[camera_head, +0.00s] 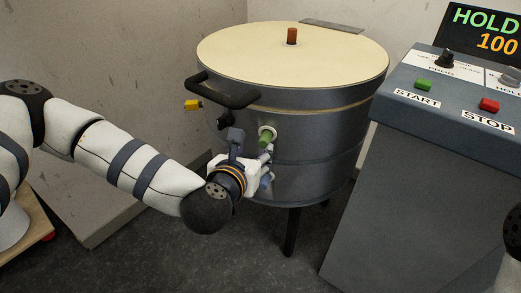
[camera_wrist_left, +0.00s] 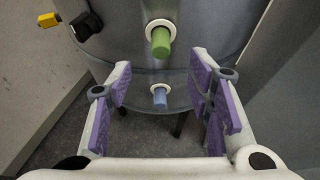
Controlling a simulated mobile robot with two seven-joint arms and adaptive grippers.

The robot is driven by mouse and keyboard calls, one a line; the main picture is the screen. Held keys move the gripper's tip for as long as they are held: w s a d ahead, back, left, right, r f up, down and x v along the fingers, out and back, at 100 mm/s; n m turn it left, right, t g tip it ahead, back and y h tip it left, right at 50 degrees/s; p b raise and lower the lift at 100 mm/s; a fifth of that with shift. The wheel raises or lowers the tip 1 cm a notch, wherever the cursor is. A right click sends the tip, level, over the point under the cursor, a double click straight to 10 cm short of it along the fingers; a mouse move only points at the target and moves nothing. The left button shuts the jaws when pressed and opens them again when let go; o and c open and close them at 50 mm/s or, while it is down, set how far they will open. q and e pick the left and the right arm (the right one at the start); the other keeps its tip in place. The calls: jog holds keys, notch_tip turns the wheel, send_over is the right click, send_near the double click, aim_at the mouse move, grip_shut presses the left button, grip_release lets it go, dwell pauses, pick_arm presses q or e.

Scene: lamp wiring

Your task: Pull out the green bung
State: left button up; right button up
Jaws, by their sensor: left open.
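The green bung (camera_head: 265,140) sticks out of a pale round collar on the side of the grey drum-shaped vessel (camera_head: 340,130). In the left wrist view the green bung (camera_wrist_left: 161,42) is seated in its collar, above a blue bung (camera_wrist_left: 160,97). My left gripper (camera_head: 262,168) is in front of the vessel wall, close to the green bung. In the left wrist view the purple-padded fingers (camera_wrist_left: 160,68) are apart with nothing between them gripped; the green bung appears centred just beyond the fingertips. My right gripper is out of view.
A brown bung (camera_head: 292,36) stands on the lid. A control console (camera_head: 400,190) with START and STOP buttons is at right.

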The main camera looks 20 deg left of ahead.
aim_at(263, 142)
pick_arm(q)
jog(key=x, duration=0.4)
jog(key=b+x, duration=0.1)
jog(key=x, duration=0.4)
jog(key=shift+d+f, duration=0.1)
jog(key=shift+f, duration=0.15)
jog(key=shift+w+f, duration=0.15)
jog(key=shift+w, duration=0.5)
grip_shut()
jog(key=c, duration=0.9)
grip_release()
grip_shut()
jog(key=shift+s, duration=0.1)
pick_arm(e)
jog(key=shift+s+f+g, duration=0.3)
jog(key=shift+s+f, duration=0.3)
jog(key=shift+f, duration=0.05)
pick_arm(q)
jog(key=shift+s, duration=0.6)
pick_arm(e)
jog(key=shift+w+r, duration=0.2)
